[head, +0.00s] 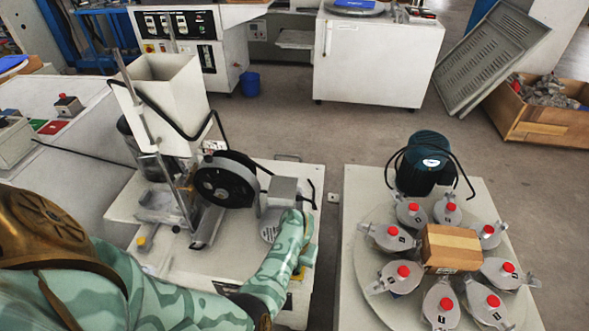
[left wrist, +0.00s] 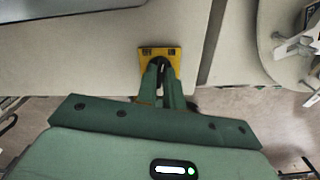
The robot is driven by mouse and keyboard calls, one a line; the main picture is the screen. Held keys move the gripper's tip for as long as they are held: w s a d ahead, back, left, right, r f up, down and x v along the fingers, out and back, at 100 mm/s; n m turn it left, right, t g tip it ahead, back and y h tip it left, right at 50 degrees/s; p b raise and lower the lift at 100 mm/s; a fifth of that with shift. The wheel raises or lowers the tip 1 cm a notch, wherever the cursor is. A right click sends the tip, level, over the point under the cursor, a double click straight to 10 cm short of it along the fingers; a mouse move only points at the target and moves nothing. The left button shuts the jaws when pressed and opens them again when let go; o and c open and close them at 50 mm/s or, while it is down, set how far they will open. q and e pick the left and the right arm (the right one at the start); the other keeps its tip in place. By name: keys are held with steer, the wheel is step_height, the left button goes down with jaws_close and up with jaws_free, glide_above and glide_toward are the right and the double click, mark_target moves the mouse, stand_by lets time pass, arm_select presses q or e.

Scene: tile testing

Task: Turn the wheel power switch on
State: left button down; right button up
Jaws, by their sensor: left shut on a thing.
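The wheel power switch is a yellow plate (left wrist: 174,55) with a dark knob in its middle, in the left wrist view on the edge of the pale machine table. My left gripper (left wrist: 160,72) has its green fingers close together on the dark knob. The fingers hide most of the knob, so its turned position cannot be told. In the head view my left arm reaches down to the table's front right side, and the gripper tips are largely hidden by the arm. The black wheel (head: 225,181) stands on the machine table. My right gripper is not in view.
A white hopper (head: 170,98) stands behind the wheel, with a grey motor box (head: 283,190) at the wheel's right. To the right, past a narrow gap, a second table (head: 349,185) bears a round plate with several red-capped grey pots and a cardboard box (head: 452,248).

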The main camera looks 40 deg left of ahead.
arm_select(q)
steer(key=m+p, duration=0.1)
steer(key=m, duration=0.2)
steer(key=shift+m, duration=0.3)
steer(key=shift+d+m, duration=0.1)
steer(key=shift+m, duration=1.1)
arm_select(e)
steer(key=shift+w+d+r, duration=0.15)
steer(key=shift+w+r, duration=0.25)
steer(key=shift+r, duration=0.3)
arm_select(q)
steer(key=shift+p, duration=0.3)
steer(key=c, duration=1.5)
jaws_free()
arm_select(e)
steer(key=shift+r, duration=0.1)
